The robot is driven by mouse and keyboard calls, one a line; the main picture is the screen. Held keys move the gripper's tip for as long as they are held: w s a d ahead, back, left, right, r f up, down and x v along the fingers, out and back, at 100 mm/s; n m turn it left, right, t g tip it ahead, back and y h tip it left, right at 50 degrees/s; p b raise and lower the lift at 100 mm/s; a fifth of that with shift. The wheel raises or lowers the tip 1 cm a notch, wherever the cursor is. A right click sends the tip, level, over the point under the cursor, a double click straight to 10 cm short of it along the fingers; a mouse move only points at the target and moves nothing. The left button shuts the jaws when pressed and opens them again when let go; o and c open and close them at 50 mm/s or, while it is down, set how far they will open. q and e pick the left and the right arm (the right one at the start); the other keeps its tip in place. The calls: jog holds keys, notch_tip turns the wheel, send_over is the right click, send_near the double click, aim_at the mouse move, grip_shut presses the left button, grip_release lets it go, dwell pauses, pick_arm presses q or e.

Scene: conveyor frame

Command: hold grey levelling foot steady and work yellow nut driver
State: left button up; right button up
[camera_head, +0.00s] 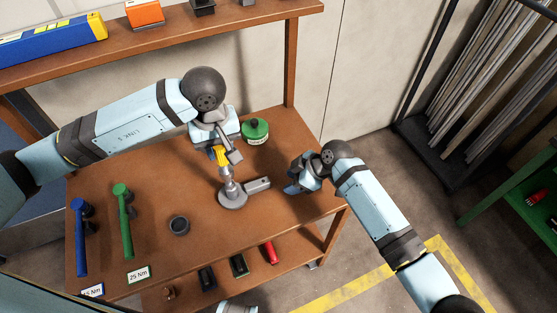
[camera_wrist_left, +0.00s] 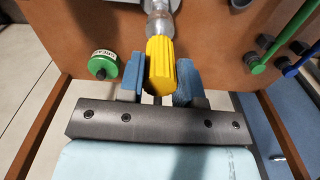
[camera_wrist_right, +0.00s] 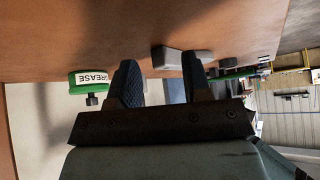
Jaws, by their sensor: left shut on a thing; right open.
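The grey levelling foot (camera_head: 232,198) stands on the brown bench with its round base down. A grey block-like arm (camera_head: 258,185) sticks out from its right side; it also shows in the right wrist view (camera_wrist_right: 185,60). The yellow nut driver (camera_head: 219,155) stands over the foot's stem, its lower end at the stem's top. My left gripper (camera_head: 222,148) is shut on its yellow handle, which shows between the fingers in the left wrist view (camera_wrist_left: 160,64). My right gripper (camera_head: 293,186) is open and empty, right of the grey arm and apart from it.
A green grease tin (camera_head: 255,131) stands behind the foot. A dark round cup (camera_head: 179,226) sits left of it. A green wrench (camera_head: 125,220) and a blue wrench (camera_head: 80,238) lie at left. The bench's right edge is near my right gripper.

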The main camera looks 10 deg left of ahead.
aim_at(223, 158)
jog(key=a+r+n+g, duration=0.1)
jog(key=w+a+r+n+h, duration=0.1)
jog(key=n, duration=0.1)
jog(key=w+a+r+n+g, duration=0.1)
jog(key=a+n, duration=0.1)
jog(key=shift+r+g, duration=0.15)
jog(key=shift+g, duration=0.15)
jog(key=shift+w+a+r+n+g+h, duration=0.15)
jog(key=shift+a+r+n+g+h, duration=0.2)
jog(key=shift+n, duration=0.45)
jog(key=shift+a, duration=0.1)
jog(key=x, duration=0.7)
jog(key=shift+f, duration=0.2)
grip_shut()
pick_arm(q)
jog(key=shift+f, duration=1.55)
pick_arm(e)
jog(key=shift+a, duration=0.1)
pick_arm(q)
jog(key=shift+f, duration=0.4)
